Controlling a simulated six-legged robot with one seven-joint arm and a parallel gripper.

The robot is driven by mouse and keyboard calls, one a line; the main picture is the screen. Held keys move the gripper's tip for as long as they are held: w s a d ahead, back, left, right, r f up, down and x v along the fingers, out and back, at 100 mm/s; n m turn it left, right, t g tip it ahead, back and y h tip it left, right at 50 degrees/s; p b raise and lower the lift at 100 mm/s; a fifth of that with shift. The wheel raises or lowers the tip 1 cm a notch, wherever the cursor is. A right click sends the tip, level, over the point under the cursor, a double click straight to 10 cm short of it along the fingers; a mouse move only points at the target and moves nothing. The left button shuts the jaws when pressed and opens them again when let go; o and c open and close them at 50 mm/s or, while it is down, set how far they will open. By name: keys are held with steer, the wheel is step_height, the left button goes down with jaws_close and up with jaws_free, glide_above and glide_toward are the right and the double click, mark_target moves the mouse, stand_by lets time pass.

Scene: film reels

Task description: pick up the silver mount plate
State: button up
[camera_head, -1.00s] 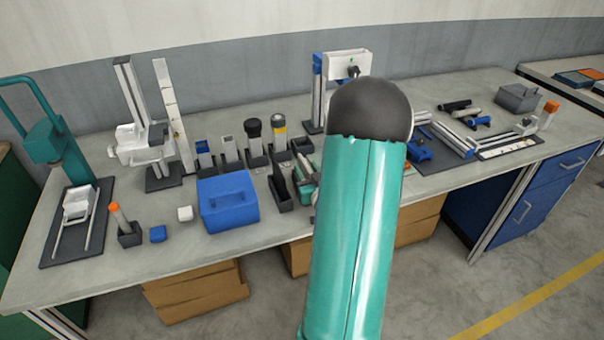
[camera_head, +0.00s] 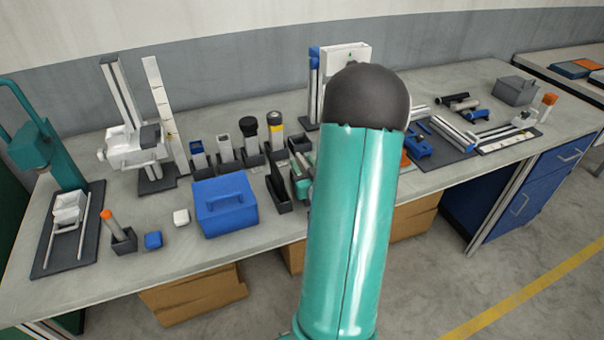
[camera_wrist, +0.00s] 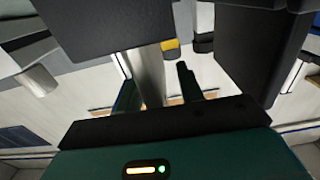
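I cannot single out the silver mount plate for certain in either view. In the wrist view, a silver strip (camera_wrist: 151,75) shows behind and beside the left finger; whether it is the plate is unclear. My gripper (camera_wrist: 190,35) shows there as two black fingers spread apart, with no object visibly clamped between them. In the head view, my teal arm hides most of the gripper and part of the bench. A dark upright holder (camera_head: 279,192) stands just left of the arm, with teal and grey parts close beside it.
A blue box (camera_head: 225,205) stands in front of a row of dark holders with cylinders, one with a yellow band (camera_head: 276,126). A white stand (camera_head: 130,145) is at the left. A dark mat (camera_head: 440,150) with blue and silver parts lies right.

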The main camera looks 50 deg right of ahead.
steer(key=shift+w+d+f, duration=0.1)
steer(key=shift+w+f, duration=0.05)
steer(key=shift+c, duration=0.5)
jaws_close()
